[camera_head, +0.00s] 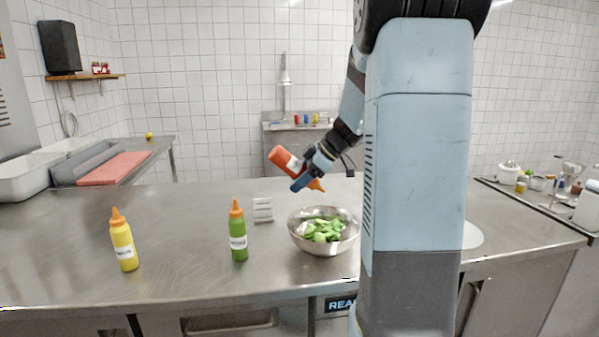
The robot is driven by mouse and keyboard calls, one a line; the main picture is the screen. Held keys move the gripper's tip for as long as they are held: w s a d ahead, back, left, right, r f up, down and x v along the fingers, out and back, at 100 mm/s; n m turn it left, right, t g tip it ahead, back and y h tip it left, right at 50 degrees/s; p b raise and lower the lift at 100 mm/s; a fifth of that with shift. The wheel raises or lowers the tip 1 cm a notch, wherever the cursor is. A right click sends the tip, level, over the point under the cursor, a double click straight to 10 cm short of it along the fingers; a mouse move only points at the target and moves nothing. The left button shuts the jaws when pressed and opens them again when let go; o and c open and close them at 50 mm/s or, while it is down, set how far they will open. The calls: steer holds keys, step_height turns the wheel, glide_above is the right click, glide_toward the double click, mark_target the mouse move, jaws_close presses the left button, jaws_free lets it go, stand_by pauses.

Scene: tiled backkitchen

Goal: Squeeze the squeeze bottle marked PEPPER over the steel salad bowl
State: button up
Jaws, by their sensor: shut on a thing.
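My gripper (309,175) is shut on a red squeeze bottle (280,157) with an orange nozzle. The bottle is tilted, nozzle pointing down to the right, above the steel salad bowl (297,232). The bowl stands on the steel counter with green leaves (323,230) in it. The label on the red bottle is partly hidden by my gripper and I cannot read it. A green squeeze bottle (238,238) and a yellow squeeze bottle (123,246) stand upright on the counter to the left; their label words are too small to read surely.
A small white card (263,210) stands on the steel counter (185,235) left of the bowl. A white round plate (473,236) is partly hidden behind my arm. The counter between the yellow and green bottles is clear.

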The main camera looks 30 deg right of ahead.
step_height(320, 180, down, 5)
steer(key=shift+f, duration=0.1)
stand_by(0.4)
stand_by(0.3)
steer(key=shift+o, duration=0.7)
steer(key=c, duration=0.4)
steer(key=shift+o, duration=0.2)
steer(key=shift+a, duration=0.1)
stand_by(0.5)
steer(key=shift+o, duration=1.2)
steer(key=shift+r, duration=4.05)
